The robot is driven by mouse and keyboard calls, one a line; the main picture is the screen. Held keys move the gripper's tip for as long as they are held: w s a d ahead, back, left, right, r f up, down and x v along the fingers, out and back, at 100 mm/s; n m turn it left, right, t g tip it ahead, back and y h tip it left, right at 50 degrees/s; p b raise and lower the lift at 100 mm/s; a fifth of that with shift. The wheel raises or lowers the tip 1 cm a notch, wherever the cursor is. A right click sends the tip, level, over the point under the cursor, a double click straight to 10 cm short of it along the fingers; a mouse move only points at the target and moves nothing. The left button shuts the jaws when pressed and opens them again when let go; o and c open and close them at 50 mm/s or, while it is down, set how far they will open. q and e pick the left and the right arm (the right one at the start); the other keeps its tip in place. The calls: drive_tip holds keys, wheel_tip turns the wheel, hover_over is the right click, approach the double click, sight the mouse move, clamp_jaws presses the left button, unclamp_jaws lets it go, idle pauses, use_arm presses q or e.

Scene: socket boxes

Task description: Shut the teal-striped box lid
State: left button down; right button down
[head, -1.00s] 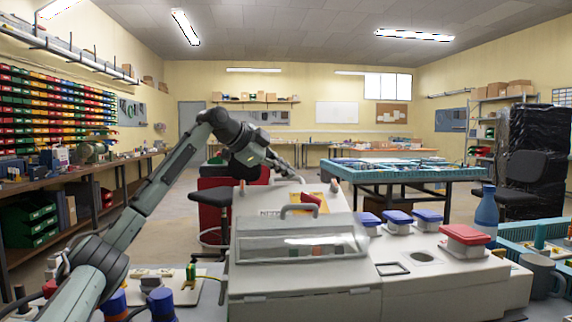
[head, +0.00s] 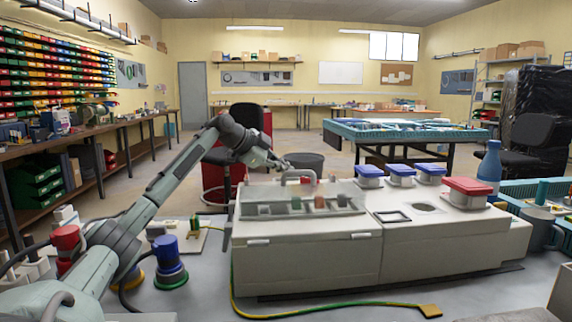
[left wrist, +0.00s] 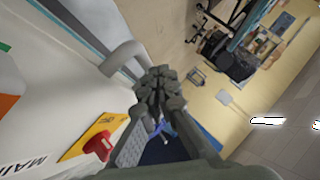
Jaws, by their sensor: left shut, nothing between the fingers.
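A pale grey box (head: 310,265) stands on the bench in the head view. Its clear-windowed lid (head: 268,210) lies low and nearly flat, with several coloured parts behind it. I cannot tell whether it is fully shut. That view shows a yellow label with a red knob (left wrist: 97,146). My left gripper (head: 283,164) is shut and empty, close behind the handle; contact is unclear. My right gripper is out of view.
A blue plug (head: 166,250) stands at left. A yellow-green cable (head: 330,312) lies in front of the box.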

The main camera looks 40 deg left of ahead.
use_arm(q)
drive_tip(key=shift+s+f, duration=0.1)
drive_tip(key=shift+f, duration=0.35)
drive_tip(key=shift+s, duration=0.1)
drive_tip(key=v, duration=1.2)
drive_tip(key=shift+r, duration=0.45)
